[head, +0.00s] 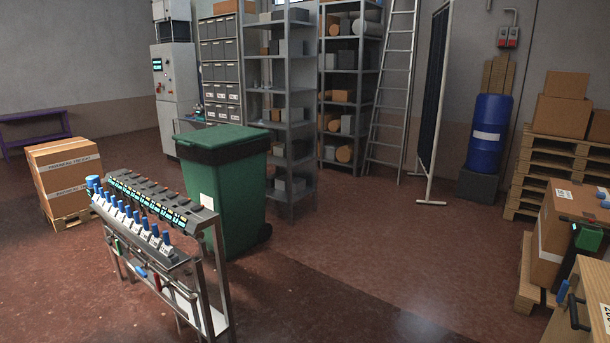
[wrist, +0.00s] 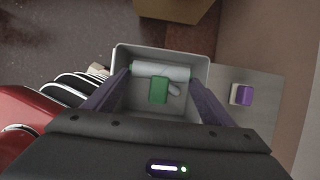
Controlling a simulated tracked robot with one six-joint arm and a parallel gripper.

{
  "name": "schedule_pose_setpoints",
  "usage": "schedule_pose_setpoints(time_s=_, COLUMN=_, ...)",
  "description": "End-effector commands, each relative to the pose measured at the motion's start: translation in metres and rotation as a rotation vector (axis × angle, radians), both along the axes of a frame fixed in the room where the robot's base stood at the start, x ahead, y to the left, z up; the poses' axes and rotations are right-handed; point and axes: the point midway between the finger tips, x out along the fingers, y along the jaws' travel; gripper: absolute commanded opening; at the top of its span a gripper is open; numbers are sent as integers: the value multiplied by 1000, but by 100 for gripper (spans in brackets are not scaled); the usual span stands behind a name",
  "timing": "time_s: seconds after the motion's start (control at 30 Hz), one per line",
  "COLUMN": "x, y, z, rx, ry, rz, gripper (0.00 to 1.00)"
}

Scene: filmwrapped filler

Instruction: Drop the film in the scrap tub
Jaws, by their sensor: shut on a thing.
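In the wrist view, my gripper (wrist: 159,76) is shut on a pale roll of film (wrist: 160,70) with small green ends, which lies crosswise between the fingertips. Below it in the picture is the grey, square-rimmed tub (wrist: 206,68). The film appears inside the tub's outline; I cannot tell how far above the floor of the tub it is. A green block (wrist: 158,90) and a small grey piece (wrist: 174,90) show within the tub's outline, just under the roll. The head view does not show my gripper, the film or this tub.
A purple and white block (wrist: 242,95) sits on a grey surface right of the tub. Dark curved things with pale edges (wrist: 75,90) and a red rounded body (wrist: 30,115) are at left. The head view shows a green wheeled bin (head: 235,185) behind a tool rack (head: 150,215).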

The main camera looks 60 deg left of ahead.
Motion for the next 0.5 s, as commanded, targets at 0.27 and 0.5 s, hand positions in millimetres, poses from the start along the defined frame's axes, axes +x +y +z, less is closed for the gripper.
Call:
schedule_pose_setpoints(time_s=0.27, x=0, y=1, z=-29, rx=3, ry=2, rz=0, gripper=50)
schedule_pose_setpoints(time_s=0.5, x=0, y=1, z=-42, rx=0, ry=1, rz=2, gripper=50)
